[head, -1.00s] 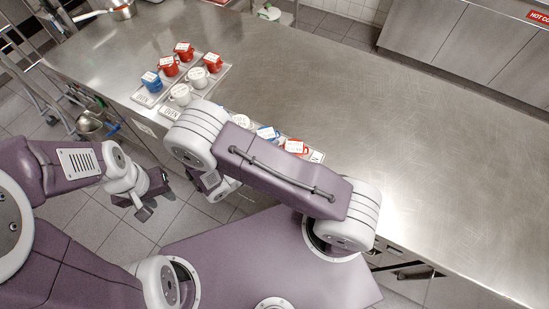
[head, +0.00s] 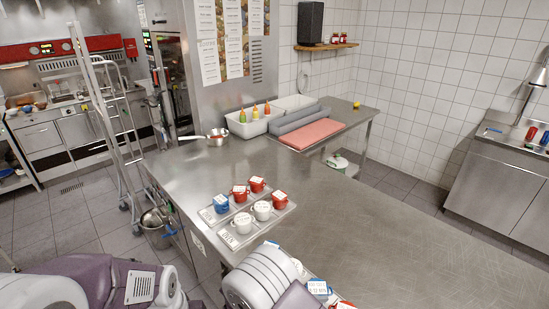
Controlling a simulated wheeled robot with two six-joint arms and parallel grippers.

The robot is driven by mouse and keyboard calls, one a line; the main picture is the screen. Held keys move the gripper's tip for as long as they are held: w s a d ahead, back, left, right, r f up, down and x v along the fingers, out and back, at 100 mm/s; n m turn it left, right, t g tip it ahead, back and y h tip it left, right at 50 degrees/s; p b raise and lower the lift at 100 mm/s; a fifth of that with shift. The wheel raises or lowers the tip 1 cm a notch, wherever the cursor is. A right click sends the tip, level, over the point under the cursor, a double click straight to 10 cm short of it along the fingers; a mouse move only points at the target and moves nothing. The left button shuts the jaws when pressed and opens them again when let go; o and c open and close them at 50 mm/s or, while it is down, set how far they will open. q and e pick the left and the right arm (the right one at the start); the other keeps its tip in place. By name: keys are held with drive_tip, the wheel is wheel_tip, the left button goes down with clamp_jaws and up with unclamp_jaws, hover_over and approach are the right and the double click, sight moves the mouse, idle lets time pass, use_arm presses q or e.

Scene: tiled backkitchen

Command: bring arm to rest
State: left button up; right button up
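My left arm (head: 95,285) shows at the lower left and my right arm (head: 262,280) at the bottom middle, beside the steel counter's (head: 400,225) near edge. Only arm links are in the picture; both grippers are outside it, so their fingers and anything in them are hidden. The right arm covers part of the counter's near edge and part of a second group of cups.
Trays (head: 231,238) hold several red, white and blue cups just beyond my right arm. More cups, including a blue one (head: 318,287), stand right of it. A pan (head: 216,137) and a pink board (head: 310,134) lie farther back. The counter's right side is clear.

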sight(339, 303)
drive_tip(key=d+r+m, duration=0.1)
drive_tip(key=w+d+r+m+g, duration=0.1)
drive_tip(key=d+r, duration=0.1)
drive_tip(key=shift+w+d+r+m+g, duration=0.2)
drive_tip(key=shift+m+g, duration=0.1)
drive_tip(key=shift+m, duration=0.1)
drive_tip(key=d+r+m+g, duration=0.1)
drive_tip(key=s+d+r+m+g+y, duration=0.1)
drive_tip(key=d, duration=0.1)
drive_tip(key=shift+s+d+m, duration=0.15)
drive_tip(key=shift+m, duration=0.25)
drive_tip(key=s+d+r+m+g+y, duration=0.1)
drive_tip(key=s+d+m+g+y, duration=0.2)
drive_tip(key=s+m+y, duration=0.25)
drive_tip(key=a+f+m+t+y, duration=0.1)
drive_tip(key=a+m+t+y, duration=0.3)
drive_tip(key=m, duration=0.5)
drive_tip(key=a+y, duration=0.2)
drive_tip(key=a, duration=0.1)
drive_tip(key=shift+w+a+f+m+t, duration=0.15)
drive_tip(key=shift+w+a+m+t, duration=0.15)
drive_tip(key=shift+w+a+m, duration=0.1)
drive_tip(key=shift+s+y, duration=0.1)
drive_tip(key=shift+y, duration=0.15)
